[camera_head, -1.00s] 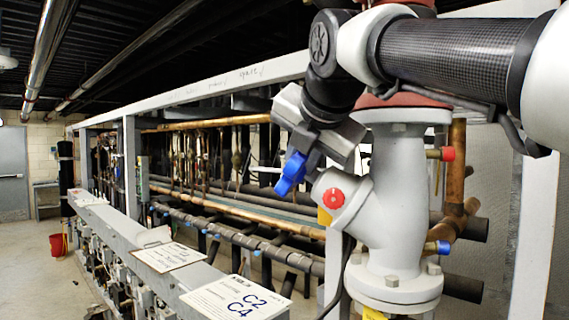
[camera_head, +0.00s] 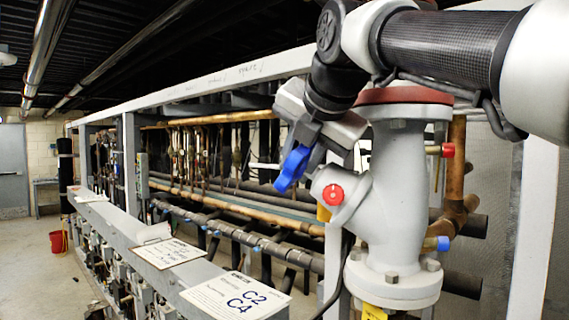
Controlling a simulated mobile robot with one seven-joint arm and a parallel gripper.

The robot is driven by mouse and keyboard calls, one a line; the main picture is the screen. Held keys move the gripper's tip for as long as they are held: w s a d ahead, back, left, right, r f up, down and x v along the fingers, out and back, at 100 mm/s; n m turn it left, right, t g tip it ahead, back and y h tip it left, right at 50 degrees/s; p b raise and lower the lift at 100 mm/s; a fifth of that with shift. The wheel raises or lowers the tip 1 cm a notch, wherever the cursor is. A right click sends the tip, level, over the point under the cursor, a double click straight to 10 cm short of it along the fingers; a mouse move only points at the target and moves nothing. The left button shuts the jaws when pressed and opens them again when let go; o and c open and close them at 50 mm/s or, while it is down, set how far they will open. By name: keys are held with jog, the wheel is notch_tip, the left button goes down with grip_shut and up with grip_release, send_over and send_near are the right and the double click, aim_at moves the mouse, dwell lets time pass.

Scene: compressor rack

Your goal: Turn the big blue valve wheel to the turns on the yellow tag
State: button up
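My gripper (camera_head: 308,146) hangs from the arm at the upper middle, just left of a large grey valve body (camera_head: 397,205). A bright blue part (camera_head: 293,168) shows at its lower end; I cannot tell if this is the edge of the blue wheel or a finger of my gripper. No full blue wheel shows. My fingertips are not clear, so open or shut cannot be told. A yellow tag (camera_head: 374,312) is cut off at the bottom edge, and its writing is unreadable. A smaller yellow piece (camera_head: 323,213) sits beside a red round knob (camera_head: 333,194).
A red cap (camera_head: 447,150) and a blue cap (camera_head: 437,244) stick out right of the valve body. A white frame post (camera_head: 536,230) stands at the right. Copper and dark pipes run behind. A C2 C4 label (camera_head: 236,296) lies on the front beam. Floor is open at left.

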jog(key=v, duration=1.7)
jog(key=shift+s, duration=0.25)
jog(key=shift+f, duration=0.1)
